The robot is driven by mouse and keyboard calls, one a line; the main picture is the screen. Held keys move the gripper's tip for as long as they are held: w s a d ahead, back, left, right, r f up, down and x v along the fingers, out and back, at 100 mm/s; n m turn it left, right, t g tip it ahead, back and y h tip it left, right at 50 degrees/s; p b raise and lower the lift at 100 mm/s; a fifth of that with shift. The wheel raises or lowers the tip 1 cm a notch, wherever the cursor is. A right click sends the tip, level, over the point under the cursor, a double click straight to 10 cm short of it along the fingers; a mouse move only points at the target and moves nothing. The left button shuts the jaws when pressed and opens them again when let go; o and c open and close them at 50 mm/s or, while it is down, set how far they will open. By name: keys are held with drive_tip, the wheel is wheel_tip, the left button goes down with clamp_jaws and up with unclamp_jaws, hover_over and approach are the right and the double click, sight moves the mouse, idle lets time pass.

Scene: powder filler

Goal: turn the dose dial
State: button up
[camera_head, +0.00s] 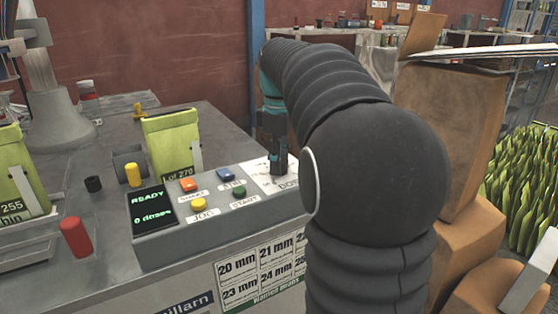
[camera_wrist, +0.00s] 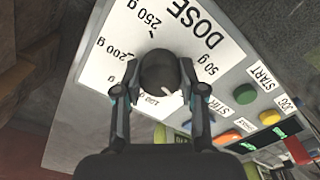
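The dose dial (camera_wrist: 160,68) is a round dark knob with a light pointer mark, on a white plate (camera_wrist: 105,72) printed DOSE with gram values. In the wrist view the pointer faces down and right, near a partly covered marking between 50 g and 200 g. My gripper (camera_wrist: 160,76) has one finger on each side of the dial, and both fingertips appear to touch its sides. In the head view my gripper (camera_head: 277,152) points down at the right end of the control panel (camera_head: 190,242), and hides the dial there.
The panel carries a READY, 0 doses display (camera_head: 149,210) and orange (camera_head: 188,184), blue (camera_head: 226,174), yellow (camera_head: 199,204) and green (camera_head: 239,192) buttons. A green pouch (camera_head: 170,135) stands behind. A red cylinder (camera_head: 76,237) stands left. Cardboard boxes (camera_head: 455,130) are to the right.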

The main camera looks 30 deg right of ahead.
drive_tip(key=shift+c, duration=1.1)
drive_tip(key=m+p, duration=0.1)
drive_tip(key=m, duration=0.1)
drive_tip(key=m+p, duration=0.1)
drive_tip(key=p, duration=0.1)
drive_tip(key=shift+r+m+p, duration=0.2)
drive_tip(key=shift+m+p, duration=0.1)
drive_tip(key=shift+m, duration=0.1)
drive_tip(key=m+p, duration=0.3)
drive_tip(key=m, duration=0.2)
drive_tip(key=shift+m, duration=0.3)
drive_tip(key=m+p, duration=0.3)
drive_tip(key=m, duration=0.2)
drive_tip(key=shift+f, duration=0.1)
drive_tip(key=m+p, duration=0.2)
drive_tip(key=m, duration=0.3)
drive_tip(key=shift+f, duration=0.1)
drive_tip(key=shift+m, duration=0.3)
